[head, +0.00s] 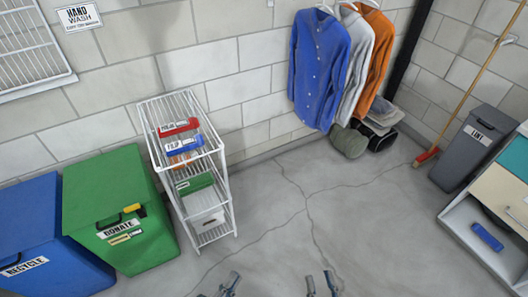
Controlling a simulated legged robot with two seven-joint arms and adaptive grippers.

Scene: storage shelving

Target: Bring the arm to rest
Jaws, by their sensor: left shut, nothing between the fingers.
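My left gripper (229,284) shows at the bottom edge of the head view, left of centre. It is shut and empty above the grey floor. My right gripper (320,284) shows at the bottom edge, right of centre. Its two fingers stand apart with bare floor visible between them, and it is empty. Both grippers are partly cut off by the picture edge, and the arms behind them are out of view. Neither touches anything that I can see.
A white wire rack (226,196) stands left, beside a green donate bin (105,190) and a blue recycle bin (40,225). Shirts (318,70) hang at the back wall. A grey lint bin (466,145) and a drawer unit (480,243) stand right. The middle floor is clear.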

